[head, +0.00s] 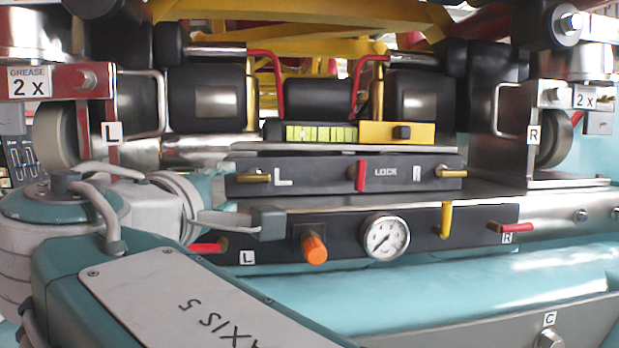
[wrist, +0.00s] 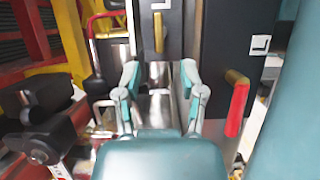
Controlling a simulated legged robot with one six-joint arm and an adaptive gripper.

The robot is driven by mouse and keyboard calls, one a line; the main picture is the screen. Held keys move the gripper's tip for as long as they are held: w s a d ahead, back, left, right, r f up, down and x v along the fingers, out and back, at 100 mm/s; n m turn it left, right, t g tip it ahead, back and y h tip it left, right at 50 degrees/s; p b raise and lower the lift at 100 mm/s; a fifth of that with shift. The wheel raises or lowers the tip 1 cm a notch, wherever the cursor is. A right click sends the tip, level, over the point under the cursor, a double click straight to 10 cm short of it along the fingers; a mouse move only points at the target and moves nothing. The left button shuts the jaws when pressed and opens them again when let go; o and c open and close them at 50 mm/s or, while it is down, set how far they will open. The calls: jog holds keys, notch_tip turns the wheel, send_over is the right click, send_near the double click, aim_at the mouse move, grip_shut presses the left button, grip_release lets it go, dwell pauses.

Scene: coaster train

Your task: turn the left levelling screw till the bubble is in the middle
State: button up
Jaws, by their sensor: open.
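The left levelling screw is a brass pin (head: 257,178) beside the white L on the upper dark bar (head: 320,186). In the wrist view the brass pin (wrist: 158,32) stands beyond my fingertips, roughly in line with the gap between them. My gripper (head: 262,222) is open and empty, below and apart from the pin; the wrist view shows both fingers (wrist: 160,75) spread. The yellow-green level vial (head: 320,133) lies above the bar, left of a yellow block (head: 396,134). I cannot make out where the bubble is.
A red lock lever (head: 361,175) and the right brass pin (head: 452,172) share the bar. Below are the left red handle (head: 207,248), also in the wrist view (wrist: 237,108), an orange knob (head: 314,249), a gauge (head: 385,237) and a yellow lever (head: 446,220).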

aim_at(249, 181)
jog(key=w, duration=0.2)
jog(key=w+d, duration=0.1)
jog(key=w, duration=0.5)
jog(key=shift+d, duration=0.25)
grip_shut()
